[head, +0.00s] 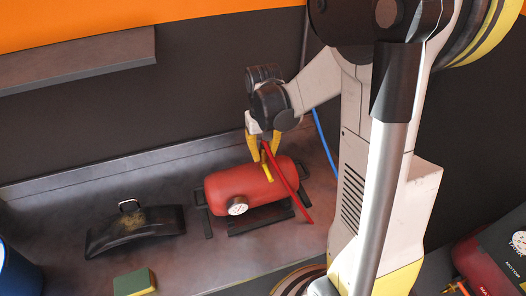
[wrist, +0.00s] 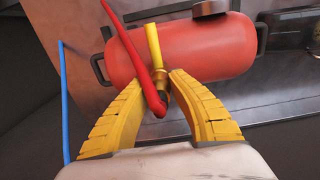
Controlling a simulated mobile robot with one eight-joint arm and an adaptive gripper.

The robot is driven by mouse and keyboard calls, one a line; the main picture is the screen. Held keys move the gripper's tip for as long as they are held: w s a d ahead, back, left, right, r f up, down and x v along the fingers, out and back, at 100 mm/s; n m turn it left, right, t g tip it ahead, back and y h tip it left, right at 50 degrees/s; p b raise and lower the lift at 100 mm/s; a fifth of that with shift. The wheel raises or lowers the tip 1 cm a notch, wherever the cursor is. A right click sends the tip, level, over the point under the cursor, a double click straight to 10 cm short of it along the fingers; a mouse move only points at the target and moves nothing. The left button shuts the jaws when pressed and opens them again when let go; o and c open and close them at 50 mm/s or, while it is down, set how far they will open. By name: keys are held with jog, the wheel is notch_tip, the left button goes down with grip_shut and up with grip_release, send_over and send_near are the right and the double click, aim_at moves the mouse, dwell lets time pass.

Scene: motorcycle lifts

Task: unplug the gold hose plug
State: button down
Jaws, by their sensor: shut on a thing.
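A red tank (head: 228,187) with a round gauge (head: 238,206) lies on its side on the grey workbench; it also shows in the wrist view (wrist: 205,50). A yellow stub (wrist: 152,42) stands out in front of the tank. At its near end is the gold hose plug (wrist: 162,74), with a red hose (wrist: 132,52) bending away from it. My gripper (wrist: 163,88) is shut on the gold plug, its yellow fingers on either side. In the head view my gripper (head: 264,150) is above the tank. I cannot tell whether plug and stub are still joined.
A black curved part with a handle (head: 135,232) lies left of the tank. A green box (head: 134,282) is at the front. A blue hose (head: 325,140) hangs behind the arm. A grey shelf (head: 75,62) juts from the wall. Bare bench (head: 50,205) lies at the left.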

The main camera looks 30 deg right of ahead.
aim_at(263, 144)
jog(key=shift+r+p, duration=2)
jog(key=shift+r, duration=0.9)
